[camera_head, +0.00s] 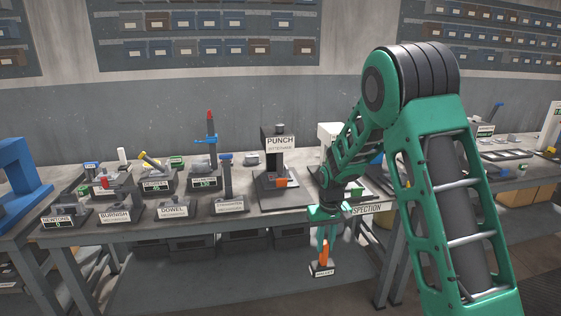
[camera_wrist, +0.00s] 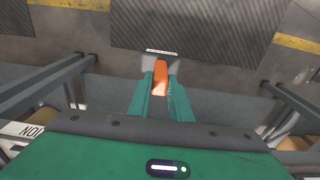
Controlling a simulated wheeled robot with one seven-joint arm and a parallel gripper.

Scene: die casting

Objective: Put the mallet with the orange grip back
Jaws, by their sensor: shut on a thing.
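The mallet with the orange grip (camera_head: 324,254) hangs from my gripper (camera_head: 322,240), in front of the table's front edge and below its top. Its grey head (camera_head: 322,270) points down and carries a white label reading MALLET. In the wrist view, the orange grip (camera_wrist: 160,78) sits between the two green fingers of my gripper (camera_wrist: 159,88), which are shut on it. The head (camera_wrist: 161,60) shows beyond the fingertips, over the floor.
The table (camera_head: 150,233) bears several labelled stands, among them BURNISH (camera_head: 117,216), DOWEL (camera_head: 173,211) and a PUNCH press (camera_head: 279,155). A low stand with a blue-topped upright (camera_head: 226,180) is left of the press. Table legs (camera_wrist: 45,80) flank the gripper in the wrist view.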

